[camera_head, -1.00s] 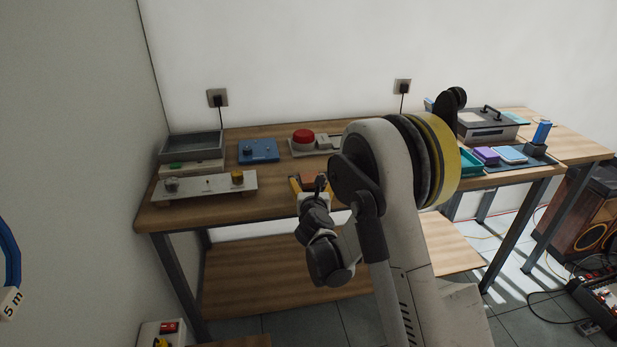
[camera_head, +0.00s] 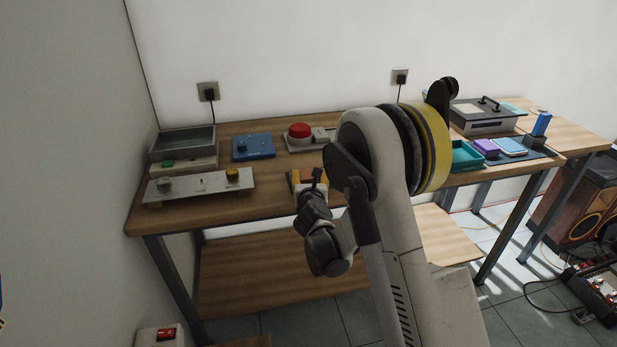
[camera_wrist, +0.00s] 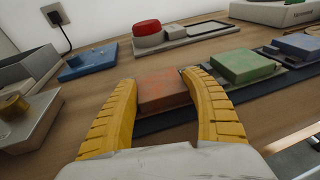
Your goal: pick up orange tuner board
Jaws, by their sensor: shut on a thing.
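The orange tuner board (camera_wrist: 162,90) is a reddish-orange block between the two yellow fingers of my gripper (camera_wrist: 160,82) in the wrist view. The fingers are shut on it, one at each side. It sits low at the dark strip (camera_wrist: 155,122) on the wooden table; I cannot tell whether it is clear of the strip. In the head view my gripper (camera_head: 309,178) is at the table's front edge, and my arm mostly hides the board there.
A green block (camera_wrist: 240,65) and a blue block (camera_wrist: 297,45) stand to the right. A red button unit (camera_wrist: 148,35) is behind, a blue box (camera_head: 253,147) behind left. A silver panel with knobs (camera_head: 198,187) lies left on the wooden table (camera_head: 265,204).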

